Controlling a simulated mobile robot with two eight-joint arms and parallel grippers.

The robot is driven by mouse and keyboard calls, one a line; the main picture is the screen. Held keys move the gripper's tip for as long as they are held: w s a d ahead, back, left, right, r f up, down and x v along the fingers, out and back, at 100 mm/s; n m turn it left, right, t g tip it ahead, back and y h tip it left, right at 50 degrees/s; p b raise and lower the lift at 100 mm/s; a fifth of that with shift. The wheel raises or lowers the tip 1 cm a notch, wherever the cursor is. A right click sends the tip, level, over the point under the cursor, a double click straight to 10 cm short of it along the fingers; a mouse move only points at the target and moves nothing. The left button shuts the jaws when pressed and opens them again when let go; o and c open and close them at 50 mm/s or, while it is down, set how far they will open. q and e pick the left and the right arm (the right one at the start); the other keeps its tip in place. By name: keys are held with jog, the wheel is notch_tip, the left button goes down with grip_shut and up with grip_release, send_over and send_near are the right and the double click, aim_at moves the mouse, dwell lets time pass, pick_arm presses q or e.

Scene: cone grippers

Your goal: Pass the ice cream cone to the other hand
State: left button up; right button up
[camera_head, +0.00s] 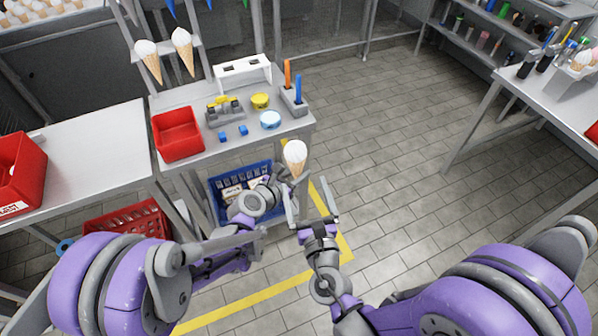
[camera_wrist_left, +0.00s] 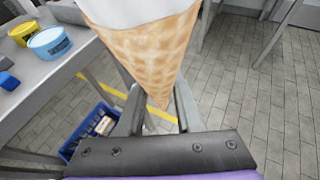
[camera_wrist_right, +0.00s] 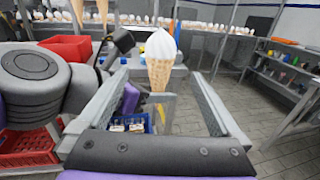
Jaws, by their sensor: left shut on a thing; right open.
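The ice cream cone (camera_head: 295,155), white ice cream on a waffle cone, is upright in the air in the head view. My left gripper (camera_head: 288,184) is shut on the cone's lower part. The cone fills the upper middle of the left wrist view (camera_wrist_left: 155,50), between the fingers of my left gripper (camera_wrist_left: 160,115). My right gripper (camera_head: 312,212) is open and empty, just below and to the right of the cone in the head view. In the right wrist view the cone (camera_wrist_right: 160,60) stands beyond and between the spread fingers of my right gripper (camera_wrist_right: 158,95).
A grey table (camera_head: 190,98) at the back left bears a red bin (camera_head: 177,134), a white stand (camera_head: 242,74), yellow and blue tubs and tools. Two more cones (camera_head: 183,52) stand behind it. A blue crate (camera_head: 226,187) sits below. The tiled floor at right is clear.

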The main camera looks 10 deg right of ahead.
jog(key=s+d+f+m+g+h, duration=0.1)
jog(key=d+f+m+g+h, duration=0.15)
jog(key=d+m, duration=0.55)
jog(key=s+d+f+m+g+h, duration=0.1)
jog(key=s+d+m+g+h, duration=0.25)
jog(key=m, duration=0.75)
jog(key=s+a+f+m+g+y, duration=0.2)
jog(key=s+m+g+y, duration=0.3)
jog(key=m, duration=1.2)
jog(key=s+g, duration=0.1)
jog(key=s, duration=0.3)
jog(key=shift+f+m+g, duration=0.2)
jog(key=shift+m+g, duration=0.1)
jog(key=shift+g, duration=0.1)
